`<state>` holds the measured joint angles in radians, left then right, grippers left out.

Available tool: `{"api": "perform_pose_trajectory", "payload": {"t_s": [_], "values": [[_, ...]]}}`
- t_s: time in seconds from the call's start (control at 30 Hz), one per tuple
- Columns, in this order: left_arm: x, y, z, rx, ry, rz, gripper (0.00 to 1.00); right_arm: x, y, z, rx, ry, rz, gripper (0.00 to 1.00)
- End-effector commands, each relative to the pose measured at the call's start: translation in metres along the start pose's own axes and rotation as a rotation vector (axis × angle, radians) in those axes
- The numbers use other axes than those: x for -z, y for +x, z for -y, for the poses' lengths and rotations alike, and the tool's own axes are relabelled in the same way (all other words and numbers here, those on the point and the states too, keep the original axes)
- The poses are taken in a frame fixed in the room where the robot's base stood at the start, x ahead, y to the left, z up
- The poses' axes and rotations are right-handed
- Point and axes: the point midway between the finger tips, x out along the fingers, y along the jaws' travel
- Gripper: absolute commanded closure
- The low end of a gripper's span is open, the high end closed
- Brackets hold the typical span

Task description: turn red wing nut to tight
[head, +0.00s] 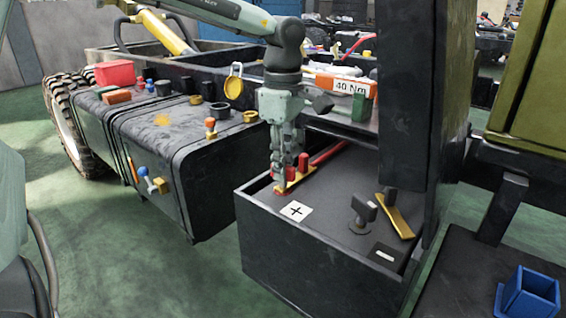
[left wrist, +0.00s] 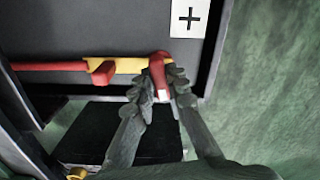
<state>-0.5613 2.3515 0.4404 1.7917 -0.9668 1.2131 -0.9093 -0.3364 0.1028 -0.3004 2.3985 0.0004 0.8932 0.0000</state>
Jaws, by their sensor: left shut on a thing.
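The red wing nut (left wrist: 158,70) sits at the end of a yellow metal strip (left wrist: 130,66) on the battery box, close to the white plus label (left wrist: 188,18). My left gripper (left wrist: 160,82) has its fingers on both sides of the nut and is shut on it. In the head view my left gripper (head: 284,182) points straight down at the box's left edge, and its fingers hide most of the nut. A red cable (head: 328,153) runs to the strip, and a second red part (head: 303,162) stands on it. My right gripper is not in view.
The battery box (head: 300,258) also carries a black wing nut (head: 364,206), a loose brass strip (head: 396,216) and a minus label (head: 386,255). A dark upright post (head: 412,110) stands close on the right. A tank (head: 175,130) with small parts lies left.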

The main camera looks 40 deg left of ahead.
Motion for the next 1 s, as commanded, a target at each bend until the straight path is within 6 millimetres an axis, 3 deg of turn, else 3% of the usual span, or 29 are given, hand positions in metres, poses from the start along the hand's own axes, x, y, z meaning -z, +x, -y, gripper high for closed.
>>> {"api": "perform_pose_trajectory", "payload": {"t_s": [0.67,0.7,0.87,1.0], "values": [[0.0002,0.0000,-0.0001,0.000,0.067,0.000,1.00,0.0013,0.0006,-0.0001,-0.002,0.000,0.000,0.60],[0.0002,0.0000,-0.0001,0.000,0.067,0.000,0.85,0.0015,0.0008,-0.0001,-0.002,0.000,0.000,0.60],[0.0002,0.0000,-0.0001,0.000,0.066,0.000,0.66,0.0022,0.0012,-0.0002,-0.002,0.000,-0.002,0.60],[0.0001,0.0000,-0.0001,0.000,0.066,0.000,0.66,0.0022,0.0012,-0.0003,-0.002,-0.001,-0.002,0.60]]}}
